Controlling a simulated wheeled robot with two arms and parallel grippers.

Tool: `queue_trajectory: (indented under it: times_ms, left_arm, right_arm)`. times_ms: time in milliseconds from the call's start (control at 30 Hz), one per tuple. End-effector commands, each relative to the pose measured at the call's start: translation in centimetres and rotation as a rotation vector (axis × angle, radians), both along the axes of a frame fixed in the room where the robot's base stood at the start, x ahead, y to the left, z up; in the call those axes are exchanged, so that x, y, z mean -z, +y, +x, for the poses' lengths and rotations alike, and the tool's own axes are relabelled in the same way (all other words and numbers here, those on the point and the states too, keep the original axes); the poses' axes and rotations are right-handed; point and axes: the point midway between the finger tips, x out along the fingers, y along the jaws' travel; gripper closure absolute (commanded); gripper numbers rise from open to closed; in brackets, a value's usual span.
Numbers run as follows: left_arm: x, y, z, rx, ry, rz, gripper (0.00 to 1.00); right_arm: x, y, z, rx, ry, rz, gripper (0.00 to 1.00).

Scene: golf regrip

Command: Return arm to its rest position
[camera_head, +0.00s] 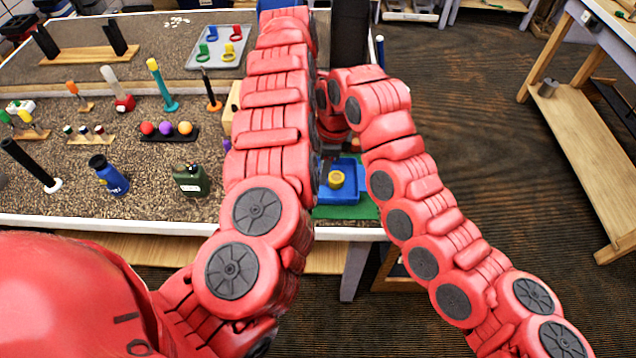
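My red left arm (270,120) stretches from the bottom left over the table to the top edge of the picture. Its gripper does not show. My red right arm (420,200) comes up from the bottom right and bends down at its far end between the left arm and the table's right edge. My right gripper (328,153) shows only as a small dark part there, above a blue tray (350,196) with a yellow round piece (336,180). The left arm partly covers it, and its fingers cannot be made out.
A brown speckled table (140,200) holds a blue bottle (108,175), a green canister (190,180), a rack of coloured balls (168,131) and a grey tray of coloured rings (219,48). A wooden bench (590,150) stands at the right. The dark floor between is clear.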

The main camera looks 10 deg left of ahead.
Motion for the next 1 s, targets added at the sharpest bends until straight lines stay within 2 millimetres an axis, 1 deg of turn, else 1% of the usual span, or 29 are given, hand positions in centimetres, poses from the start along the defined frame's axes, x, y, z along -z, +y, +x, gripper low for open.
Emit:
queue_trajectory:
  times_ms: [100,567,667,733,800,833,900,1000]
  left_arm:
    - [0.0,0.0,0.0,0.000,0.000,0.000,0.65]
    - [0.0,0.0,0.0,0.000,0.000,0.000,0.65]
    - [-0.2,0.0,0.0,0.000,0.000,0.000,0.65]
    - [-1.1,0.0,0.0,0.000,0.000,0.000,0.65]
    - [-2.7,0.0,0.0,0.000,0.000,0.000,0.65]
    - [-3.0,0.0,0.0,0.000,0.000,0.000,0.65]
    - [-4.5,0.0,0.0,0.000,0.000,0.000,0.65]
    - [-6.2,0.0,0.0,0.000,0.000,0.000,0.65]
  right_arm:
    - [-0.3,-0.1,-0.1,0.001,0.002,-0.001,0.65]
    - [-0.3,-0.1,-0.1,0.001,0.003,-0.002,0.65]
    - [-0.6,-0.1,-0.1,0.001,0.003,-0.002,0.65]
    - [-1.4,-0.1,-0.1,0.001,0.003,-0.002,0.65]
    - [-3.0,-0.1,-0.1,0.001,0.003,-0.002,0.65]
    - [-3.4,-0.1,-0.1,0.001,0.003,-0.002,0.65]
    - [-4.8,-0.1,-0.1,0.001,0.003,-0.002,0.65]
    - [-6.5,-0.1,-0.1,0.001,0.003,-0.002,0.65]
